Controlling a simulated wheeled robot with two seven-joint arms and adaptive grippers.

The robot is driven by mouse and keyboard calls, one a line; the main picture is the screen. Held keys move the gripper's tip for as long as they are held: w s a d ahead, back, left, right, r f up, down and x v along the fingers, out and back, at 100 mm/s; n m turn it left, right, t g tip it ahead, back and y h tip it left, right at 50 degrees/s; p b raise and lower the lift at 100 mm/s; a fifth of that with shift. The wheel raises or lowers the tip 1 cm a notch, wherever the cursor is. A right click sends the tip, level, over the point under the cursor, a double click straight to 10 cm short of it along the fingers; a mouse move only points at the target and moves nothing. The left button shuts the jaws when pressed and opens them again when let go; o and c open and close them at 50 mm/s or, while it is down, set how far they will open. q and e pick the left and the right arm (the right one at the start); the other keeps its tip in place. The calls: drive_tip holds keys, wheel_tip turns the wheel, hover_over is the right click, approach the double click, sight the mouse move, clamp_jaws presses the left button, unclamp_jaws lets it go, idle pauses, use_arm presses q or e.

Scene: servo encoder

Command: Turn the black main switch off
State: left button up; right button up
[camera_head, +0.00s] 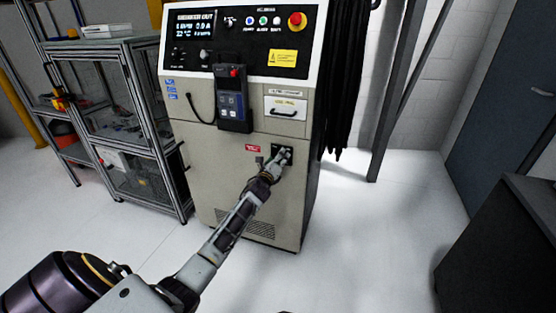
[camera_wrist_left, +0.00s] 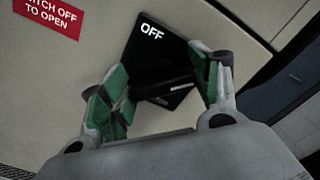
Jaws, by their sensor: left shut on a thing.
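The black main switch (camera_wrist_left: 160,88) sits low on the front of a beige cabinet (camera_head: 210,185). Its dark plate carries the white word "OFF" at one edge in the left wrist view. My left gripper (camera_head: 281,156) reaches it from the lower left in the head view. In the left wrist view, the green-padded fingers (camera_wrist_left: 160,84) are on either side of the switch's dark handle, shut on it. The gripper partly hides the switch, and the plate's other lettering is too small to read.
A red label (camera_wrist_left: 48,14) reading "switch off to open" is beside the switch. Above are a hanging pendant (camera_head: 232,98), a drawer (camera_head: 286,107) and a control panel with a red button (camera_head: 296,20). Black cables (camera_head: 348,80) hang at the cabinet's right.

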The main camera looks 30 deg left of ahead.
use_arm(q)
drive_tip(key=shift+n+p, duration=0.3)
drive_tip(key=shift+n, duration=0.8)
drive_tip(key=shift+a+n, duration=0.1)
drive_tip(key=shift+n, duration=0.3)
drive_tip(key=n+p, duration=0.3)
drive_tip(key=n, duration=0.4)
drive_tip(key=shift+f, duration=0.2)
drive_tip(key=n+p, duration=0.2)
drive_tip(key=n, duration=0.4)
drive_tip(key=shift+f+p, duration=0.2)
drive_tip(key=shift+p, duration=0.15)
drive_tip(key=shift+f+n+p, duration=0.1)
drive_tip(key=shift+n+p, duration=0.25)
drive_tip(key=shift+n, duration=0.65)
use_arm(e)
drive_tip(key=s+d+f, duration=0.3)
drive_tip(key=f, duration=0.5)
drive_tip(key=s+d+f+t, duration=0.1)
drive_tip(key=s+d+f, duration=0.3)
drive_tip(key=f, duration=0.4)
drive_tip(key=shift+d+f+h, duration=0.2)
drive_tip(key=shift+f+h, duration=0.1)
drive_tip(key=shift+h, duration=0.1)
drive_tip(key=shift+s, duration=0.1)
use_arm(q)
drive_tip(key=o, duration=1)
